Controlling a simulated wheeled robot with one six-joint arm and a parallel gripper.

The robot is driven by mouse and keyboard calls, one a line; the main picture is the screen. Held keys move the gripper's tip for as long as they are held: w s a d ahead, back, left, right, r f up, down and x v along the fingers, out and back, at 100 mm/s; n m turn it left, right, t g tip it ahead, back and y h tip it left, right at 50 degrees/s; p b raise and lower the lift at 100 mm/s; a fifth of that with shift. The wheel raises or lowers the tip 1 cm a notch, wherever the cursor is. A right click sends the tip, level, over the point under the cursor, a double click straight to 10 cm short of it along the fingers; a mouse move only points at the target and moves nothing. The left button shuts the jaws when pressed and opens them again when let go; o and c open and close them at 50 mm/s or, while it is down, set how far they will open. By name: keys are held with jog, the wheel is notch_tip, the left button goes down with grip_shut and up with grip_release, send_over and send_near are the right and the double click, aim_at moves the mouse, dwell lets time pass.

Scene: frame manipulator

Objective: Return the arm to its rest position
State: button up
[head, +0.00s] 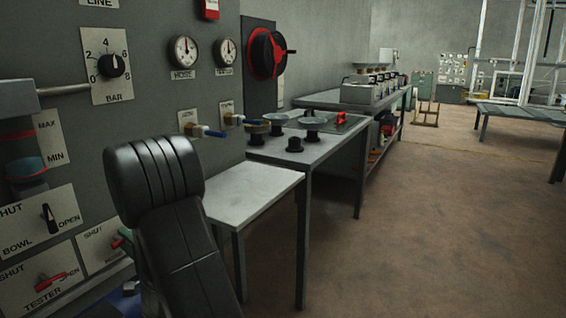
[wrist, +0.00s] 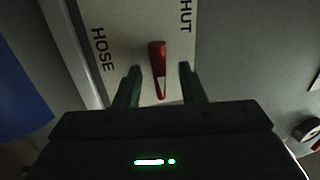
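My gripper (wrist: 160,76) shows in the wrist view with its two green fingers apart. A red lever (wrist: 157,62) on a pale plate (wrist: 125,30) lettered HOSE and SHUT lies between the fingers in the picture. Gaps show on both sides of the lever, and I see no finger touching it. I cannot tell how deep it sits between them. In the head view my black arm (head: 160,185) is raised in front of the panel and hides most of my gripper. The plate (head: 95,243) shows partly to the left of the arm.
The grey panel (head: 75,125) carries gauges, a dial and other levers close on the left. A small pale table (head: 250,188) stands just right of my arm. A bench (head: 335,143) with dishes stands behind it. The brown floor (head: 430,220) is open to the right.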

jog(key=shift+d+r+n+g+y+p, duration=0.1)
jog(key=shift+n+g+p, duration=0.35)
jog(key=shift+n, duration=0.9)
jog(key=shift+r+n+g+y+p, duration=0.1)
jog(key=shift+n+g+p, duration=0.2)
jog(key=shift+n+p, duration=0.7)
jog(key=shift+d+r+n+g+y+p, duration=0.1)
jog(key=shift+n+g+p, duration=0.2)
jog(key=shift+n, duration=1.35)
